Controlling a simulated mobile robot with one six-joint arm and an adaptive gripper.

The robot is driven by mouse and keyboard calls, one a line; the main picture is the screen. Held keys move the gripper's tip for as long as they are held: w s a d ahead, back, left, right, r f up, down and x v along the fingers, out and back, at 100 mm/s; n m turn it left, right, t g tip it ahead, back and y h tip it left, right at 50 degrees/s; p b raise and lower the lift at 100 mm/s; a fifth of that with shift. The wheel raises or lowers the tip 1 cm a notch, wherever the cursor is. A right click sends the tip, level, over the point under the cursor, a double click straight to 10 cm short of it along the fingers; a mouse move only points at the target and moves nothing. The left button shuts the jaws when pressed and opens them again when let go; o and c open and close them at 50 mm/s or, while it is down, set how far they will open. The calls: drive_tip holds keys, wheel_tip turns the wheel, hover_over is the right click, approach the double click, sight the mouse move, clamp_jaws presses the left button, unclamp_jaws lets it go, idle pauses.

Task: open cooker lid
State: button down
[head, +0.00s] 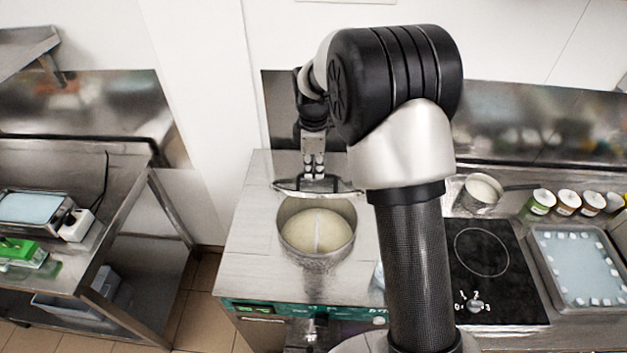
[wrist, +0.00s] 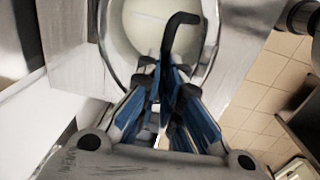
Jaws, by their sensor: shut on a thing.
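The cooker (head: 317,258) is a round metal vessel set in the steel counter, and its opening shows pale cream contents. Its lid (head: 287,186) is raised at the back of the opening, seen nearly edge-on in the head view. My gripper (head: 314,174) is above the lid's middle and shut on the lid's black handle. In the wrist view my gripper's blue-padded fingers (wrist: 168,88) close around the curved black handle (wrist: 178,30). The cream contents (wrist: 148,22) show beyond it. The fingers hide part of the handle, and whether the lid touches the rim is unclear.
A black hob (head: 485,262) and a metal pot (head: 479,192) are right of the cooker, partly behind my arm. Several small jars (head: 568,202) and a tray (head: 577,268) lie farther right. A steel bench (head: 120,165) stands left across a floor gap.

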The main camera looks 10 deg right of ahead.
drive_tip(key=w+d+r+p, duration=0.2)
drive_tip(key=w+r+p, duration=0.1)
drive_tip(key=w, duration=0.4)
drive_tip(key=shift+d+r+p, duration=0.25)
drive_tip(key=shift+d+p, duration=0.05)
drive_tip(key=shift+p, duration=0.25)
drive_tip(key=c, duration=2.3)
unclamp_jaws()
drive_tip(key=shift+f, duration=0.35)
drive_tip(key=o, duration=0.3)
drive_tip(key=shift+s+a+b, duration=0.1)
drive_tip(key=shift+s+b, duration=0.2)
drive_tip(key=shift+s, duration=0.1)
drive_tip(key=shift+o, duration=1.4)
drive_tip(key=shift+w+f, duration=0.2)
drive_tip(key=shift+w, duration=0.15)
drive_tip(key=shift+o, duration=0.2)
drive_tip(key=shift+w+f, duration=0.1)
drive_tip(key=shift+w, duration=0.3)
drive_tip(key=shift+s, duration=0.1)
drive_tip(key=shift+r, duration=0.2)
